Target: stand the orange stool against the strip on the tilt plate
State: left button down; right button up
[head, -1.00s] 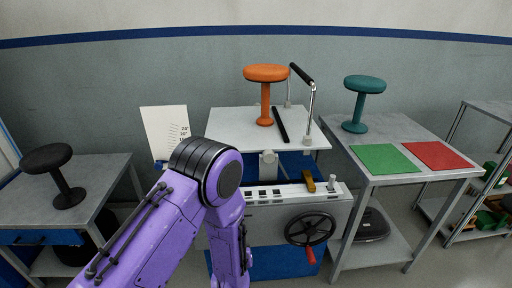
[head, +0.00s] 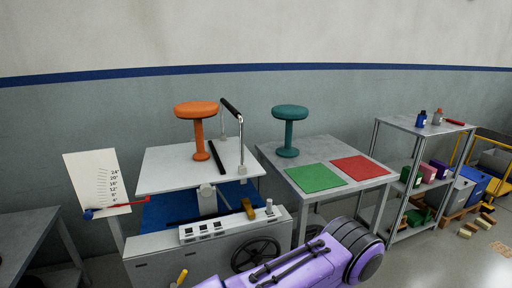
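The orange stool (head: 198,130) stands upright on the white tilt plate (head: 165,168). Its round foot is just left of the black strip (head: 217,157); whether it touches the strip I cannot tell. The plate looks about level. A black-topped bar on a metal post (head: 240,130) rises at the plate's right side. A purple arm of mine reaches in along the bottom edge, in front of the machine. Neither gripper shows in the head view.
A teal stool (head: 290,130) stands on the right table, with a green mat (head: 314,177) and a red mat (head: 360,169). An angle chart (head: 97,180) stands left of the plate. The machine below has a handwheel (head: 256,254). A shelf rack (head: 425,128) is farther right.

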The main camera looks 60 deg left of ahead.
aim_at(197, 111)
jog(key=z, duration=0.25)
jog(key=k, duration=1.3)
jog(key=u, duration=1.65)
jog(key=i, duration=0.45)
jog(key=u, duration=0.15)
